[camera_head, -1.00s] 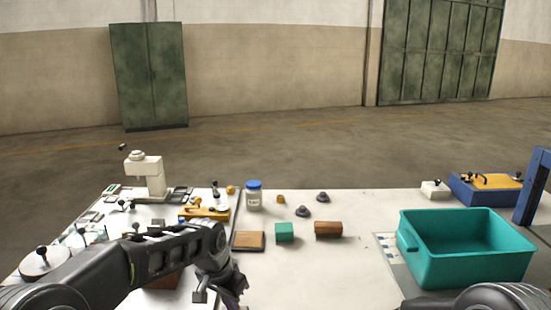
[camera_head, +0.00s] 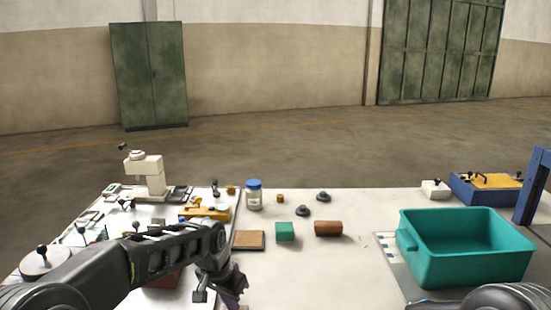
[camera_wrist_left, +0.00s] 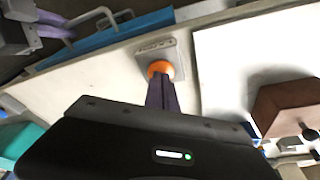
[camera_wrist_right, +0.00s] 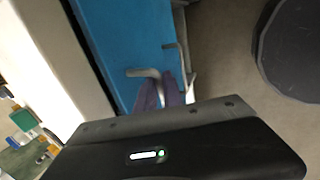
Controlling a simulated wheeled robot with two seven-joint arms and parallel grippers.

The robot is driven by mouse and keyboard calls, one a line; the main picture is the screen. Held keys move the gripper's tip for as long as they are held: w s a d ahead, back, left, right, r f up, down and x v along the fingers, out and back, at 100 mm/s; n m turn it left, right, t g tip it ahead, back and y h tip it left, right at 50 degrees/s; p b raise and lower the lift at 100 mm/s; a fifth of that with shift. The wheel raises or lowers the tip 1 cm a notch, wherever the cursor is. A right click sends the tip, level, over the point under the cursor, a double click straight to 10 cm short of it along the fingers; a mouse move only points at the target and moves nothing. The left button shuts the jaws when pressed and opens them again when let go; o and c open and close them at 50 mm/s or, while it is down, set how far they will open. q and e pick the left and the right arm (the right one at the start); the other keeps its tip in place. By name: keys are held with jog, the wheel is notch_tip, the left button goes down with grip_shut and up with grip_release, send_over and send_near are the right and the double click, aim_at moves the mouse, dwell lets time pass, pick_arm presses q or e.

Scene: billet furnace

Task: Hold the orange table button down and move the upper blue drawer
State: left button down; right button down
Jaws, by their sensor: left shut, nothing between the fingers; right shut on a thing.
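The orange table button (camera_wrist_left: 160,68) sits on a small grey plate on the table in the left wrist view. My left gripper (camera_wrist_left: 162,95) is shut and empty, its fingertips against the button, whose pressed depth I cannot tell. In the head view my left gripper (camera_head: 232,297) covers that spot. The blue drawer unit (camera_wrist_right: 125,35) shows in the right wrist view with two pale handles. My right gripper (camera_wrist_right: 165,92) is shut on the handle (camera_wrist_right: 143,73) nearer the tabletop, the upper drawer's. The left wrist view shows my right gripper (camera_wrist_left: 52,28) at the blue drawer (camera_wrist_left: 110,38).
A teal bin (camera_head: 465,265) stands at the right of the table. A white board with several fixtures fills the left side.

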jog(key=shift+s+d, duration=0.15)
jog(key=shift+s, duration=0.9)
jog(key=c, duration=1.5)
grip_release()
jog(key=shift+r, duration=0.1)
jog(key=shift+v, duration=2.9)
